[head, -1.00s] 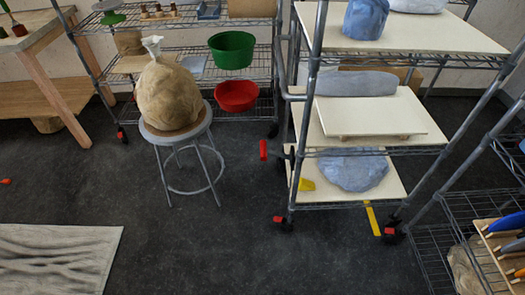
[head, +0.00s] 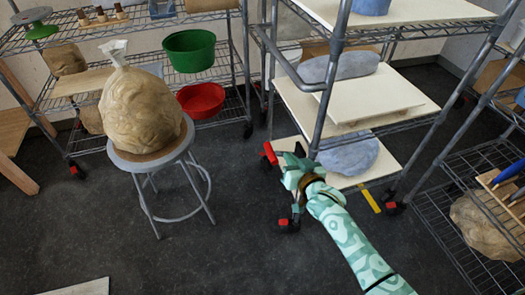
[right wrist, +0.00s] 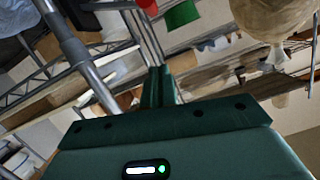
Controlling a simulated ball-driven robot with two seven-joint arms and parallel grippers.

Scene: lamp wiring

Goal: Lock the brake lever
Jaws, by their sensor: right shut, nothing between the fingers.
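The brake lever, with a red grip (head: 269,153), is at the lower left of the wire shelf cart (head: 330,90), beside its near left post. My right gripper (head: 291,163) is just right of the red grip, and its hand hides the lever's black mount. I cannot tell whether they touch. In the right wrist view the right gripper's fingers (right wrist: 160,85) are together and empty. My left gripper is not in view.
A stool (head: 150,160) with a wrapped clay bag (head: 140,105) stands left of the cart. Behind it is a rack with a green tub (head: 190,52) and a red bowl (head: 200,98). The cart's casters have red tabs (head: 283,222). Dark floor is clear in front.

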